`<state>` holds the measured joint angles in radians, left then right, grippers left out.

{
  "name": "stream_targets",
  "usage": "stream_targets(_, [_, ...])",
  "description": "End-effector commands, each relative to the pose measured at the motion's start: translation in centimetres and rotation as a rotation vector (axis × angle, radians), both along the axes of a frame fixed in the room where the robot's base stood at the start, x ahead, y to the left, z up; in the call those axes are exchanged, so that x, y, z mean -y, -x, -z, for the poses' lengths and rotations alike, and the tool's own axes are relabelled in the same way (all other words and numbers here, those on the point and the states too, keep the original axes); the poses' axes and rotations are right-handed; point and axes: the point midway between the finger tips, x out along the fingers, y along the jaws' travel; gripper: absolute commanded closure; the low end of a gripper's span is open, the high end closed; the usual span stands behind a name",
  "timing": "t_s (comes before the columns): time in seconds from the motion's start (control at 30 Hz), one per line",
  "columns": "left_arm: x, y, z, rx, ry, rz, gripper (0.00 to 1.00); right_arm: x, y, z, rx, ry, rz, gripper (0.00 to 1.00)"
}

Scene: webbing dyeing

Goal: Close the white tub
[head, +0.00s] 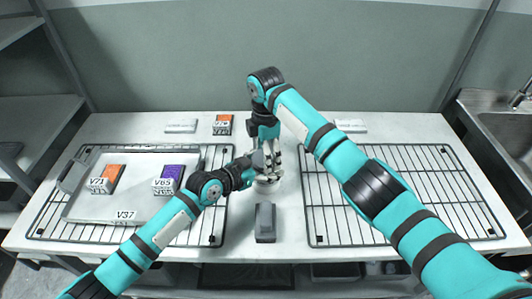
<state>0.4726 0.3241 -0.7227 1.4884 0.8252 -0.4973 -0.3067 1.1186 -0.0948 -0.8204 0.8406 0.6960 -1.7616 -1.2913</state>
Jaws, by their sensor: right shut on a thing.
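A small white tub (267,181) stands at the middle of the table, largely hidden by my two grippers. My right gripper (270,158) points down right above the tub and is shut on a small pale thing, mostly hidden, which may be the tub's lid. My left gripper (261,168) reaches in from the left at the side of the tub. Its fingers overlap the tub and the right gripper, so I cannot tell whether they are open or shut, or touch the tub.
A dark grey block (265,222) stands in front of the tub. A left wire rack (222,215) carries a grey tray (80,209) with an orange-topped box (106,178) and a purple-topped box (169,179). The right wire rack (420,218) looks empty. Another orange-topped box (222,125) stands behind.

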Motion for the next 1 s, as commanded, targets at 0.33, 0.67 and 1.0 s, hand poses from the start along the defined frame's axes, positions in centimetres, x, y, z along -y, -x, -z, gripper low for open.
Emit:
stream_targets(0.33, [-0.02, 0.06, 0.17, -0.004, -0.002, 0.001, 1.0, -0.09, 0.02, 0.04, 0.0, -0.002, 0.501, 0.7])
stream_targets(0.67, [-0.01, 0.07, 0.16, -0.004, -0.002, 0.001, 1.0, -0.02, -0.02, 0.02, 0.001, 0.0, 0.585, 0.7])
stream_targets(1.0, [-0.01, 0.07, 0.15, -0.003, -0.001, 0.001, 1.0, -0.02, 0.01, 0.04, 0.0, 0.0, 0.582, 0.08])
